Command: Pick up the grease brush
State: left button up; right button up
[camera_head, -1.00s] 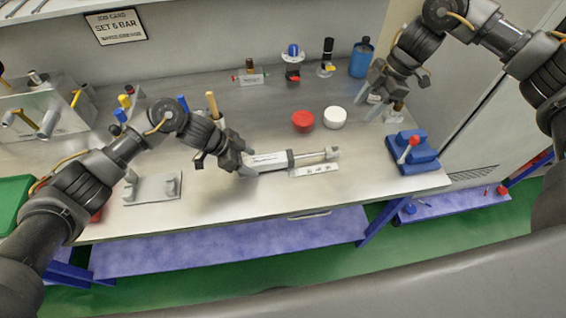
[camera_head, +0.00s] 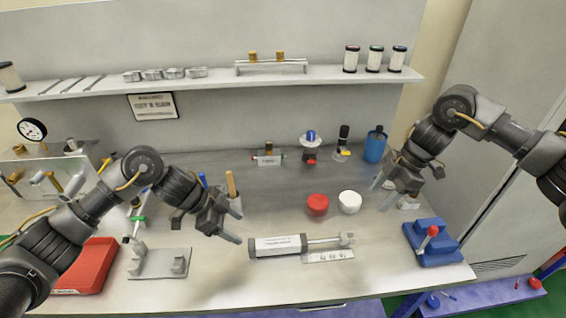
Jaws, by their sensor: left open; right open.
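An upright wooden handle (camera_head: 230,184) stands in a small grey holder beside my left gripper, with a blue handle (camera_head: 202,179) to its left. It may be the grease brush; its bristles cannot be seen. My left gripper (camera_head: 207,231) is open and empty, in front of these handles and left of the grey cylinder (camera_head: 277,246). It partly hides the holder. My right gripper (camera_head: 384,191) is open and empty above the bench, right of the white cap (camera_head: 349,202). It partly hides a small pale block (camera_head: 408,204).
A red cap (camera_head: 317,204) sits beside the white one. A red tray (camera_head: 88,268) and grey bracket (camera_head: 158,265) are at left.

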aim_at(229, 175)
jog(key=k, duration=1)
